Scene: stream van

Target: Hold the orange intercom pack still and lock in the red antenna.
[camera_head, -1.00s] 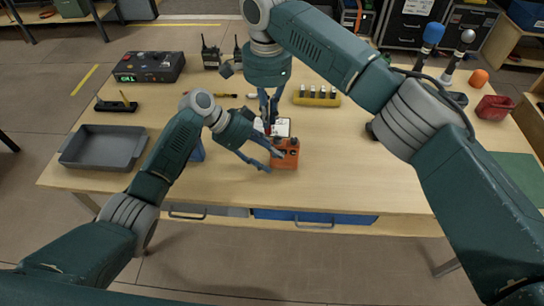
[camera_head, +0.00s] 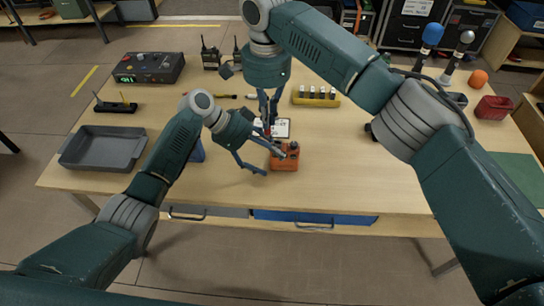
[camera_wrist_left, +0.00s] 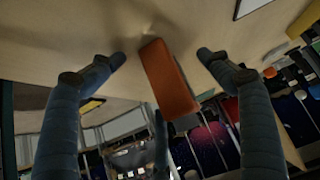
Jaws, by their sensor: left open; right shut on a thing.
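The orange intercom pack (camera_head: 286,160) sits on the wooden table near its front edge, with dark knobs on top. My left gripper (camera_head: 264,158) is open at the pack's left side in the head view. In the left wrist view the pack (camera_wrist_left: 170,80) shows between the spread fingers of my left gripper (camera_wrist_left: 161,57), with gaps on both sides. My right gripper (camera_head: 268,108) is above and behind the pack, pointing down, shut on the small red antenna (camera_head: 267,130). The antenna's lower end is hard to see behind my left gripper, so contact with the pack is unclear.
A white sheet (camera_head: 282,126) lies behind the pack. A yellow holder (camera_head: 317,100) stands further back. A grey tray (camera_head: 103,147), a dark box with green display (camera_head: 149,67) and radios (camera_head: 211,55) are left. A red bin (camera_head: 493,108) is right.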

